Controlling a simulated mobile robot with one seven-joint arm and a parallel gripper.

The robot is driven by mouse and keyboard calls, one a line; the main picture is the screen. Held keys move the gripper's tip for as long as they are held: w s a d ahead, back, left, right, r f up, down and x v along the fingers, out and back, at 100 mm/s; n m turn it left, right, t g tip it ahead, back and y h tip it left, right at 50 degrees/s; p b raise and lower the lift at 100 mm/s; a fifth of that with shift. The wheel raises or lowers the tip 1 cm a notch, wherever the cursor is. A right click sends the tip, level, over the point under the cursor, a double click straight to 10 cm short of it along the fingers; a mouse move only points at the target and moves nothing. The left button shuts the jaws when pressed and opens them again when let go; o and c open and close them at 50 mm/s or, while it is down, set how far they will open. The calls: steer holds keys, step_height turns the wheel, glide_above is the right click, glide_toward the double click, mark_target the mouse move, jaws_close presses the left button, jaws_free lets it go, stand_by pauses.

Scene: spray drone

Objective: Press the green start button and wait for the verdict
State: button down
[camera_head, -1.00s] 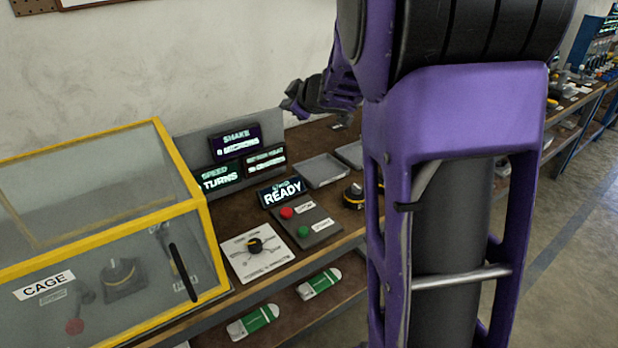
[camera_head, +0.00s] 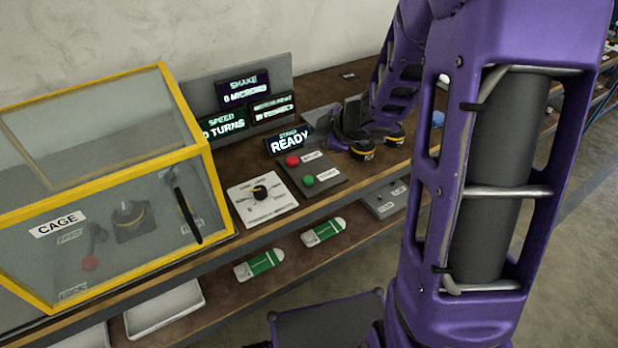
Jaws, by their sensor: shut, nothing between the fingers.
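The green start button (camera_head: 308,181) sits on a grey control plate on the bench, just in front of a red button (camera_head: 292,161). A small display (camera_head: 289,141) behind the plate reads READY. My gripper (camera_head: 342,140) is shut and empty, to the right of the display and behind and right of the buttons, apart from the green button. Its fingertips are dark and partly hard to make out against the bench. My purple arm hides the bench on the right.
A yellow-framed clear cage (camera_head: 206,150) stands at left. A dial on a white plate (camera_head: 275,208) lies between cage and buttons. Other displays show 0 MICRONS (camera_head: 245,90) and 0 TURNS (camera_head: 223,124). Green-white packs (camera_head: 258,264) lie on the lower shelf.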

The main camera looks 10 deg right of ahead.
steer(key=shift+f, duration=0.15)
steer(key=b, duration=0.7)
glide_above(313, 180)
step_height(313, 180, down, 7)
steer(key=shift+a+f, duration=0.1)
steer(key=shift+f+b, duration=0.45)
steer(key=shift+f, duration=0.2)
stand_by(1.0)
steer(key=shift+f, duration=0.4)
